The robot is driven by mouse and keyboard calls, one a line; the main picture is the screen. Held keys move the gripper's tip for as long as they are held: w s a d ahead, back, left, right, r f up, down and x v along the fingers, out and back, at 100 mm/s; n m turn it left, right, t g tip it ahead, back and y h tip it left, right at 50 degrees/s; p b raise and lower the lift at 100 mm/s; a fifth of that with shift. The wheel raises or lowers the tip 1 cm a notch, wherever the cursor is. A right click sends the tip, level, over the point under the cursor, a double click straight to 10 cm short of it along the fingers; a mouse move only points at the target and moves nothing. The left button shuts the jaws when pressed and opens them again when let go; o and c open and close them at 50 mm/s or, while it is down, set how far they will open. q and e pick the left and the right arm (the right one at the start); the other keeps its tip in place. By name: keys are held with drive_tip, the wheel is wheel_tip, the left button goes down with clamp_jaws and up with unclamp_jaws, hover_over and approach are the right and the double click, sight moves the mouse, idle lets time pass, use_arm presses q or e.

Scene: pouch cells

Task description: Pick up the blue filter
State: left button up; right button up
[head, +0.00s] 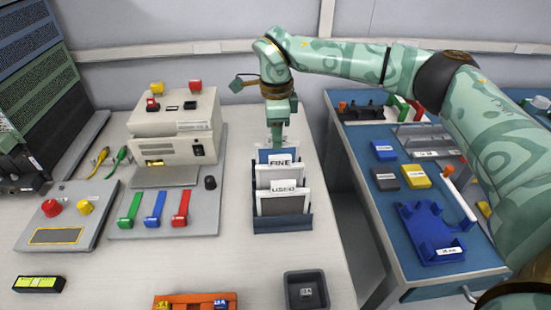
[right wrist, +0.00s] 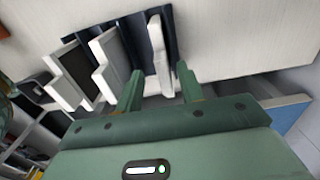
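The blue filter (head: 264,156) stands upright in a white frame, rearmost in a dark blue rack (head: 284,225) in the head view. Filters labelled FINE (head: 281,163) and USED (head: 283,188) stand in front of it. My right gripper (head: 277,143) points down at the blue filter and hides part of it. In the right wrist view the white frame of that filter (right wrist: 158,40) stands edge-on between the two fingers of my right gripper (right wrist: 159,68). The fingers are apart, with a gap visible on each side of the frame. My left gripper is not in view.
A beige machine (head: 175,130) with coloured levers stands left of the rack. A dark square tray (head: 306,290) sits in front, near an orange holder (head: 195,301). A blue-topped bench (head: 400,220) with several parts is at right.

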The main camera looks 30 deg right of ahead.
sight(262, 150)
drive_tip(key=f+b, duration=0.2)
drive_tip(key=f, duration=0.1)
drive_tip(key=f+b, duration=0.1)
drive_tip(key=f, duration=0.1)
drive_tip(key=shift+w+d+f, duration=0.2)
drive_tip(key=shift+d, duration=0.05)
drive_tip(key=shift+r, duration=0.15)
drive_tip(key=shift+s, duration=0.1)
drive_tip(key=c, duration=0.7)
clamp_jaws()
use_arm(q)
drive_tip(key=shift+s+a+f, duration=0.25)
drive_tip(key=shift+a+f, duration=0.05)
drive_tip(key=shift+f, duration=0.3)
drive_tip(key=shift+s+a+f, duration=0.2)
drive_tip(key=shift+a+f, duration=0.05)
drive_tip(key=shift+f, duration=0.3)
use_arm(e)
drive_tip(key=shift+r, duration=0.1)
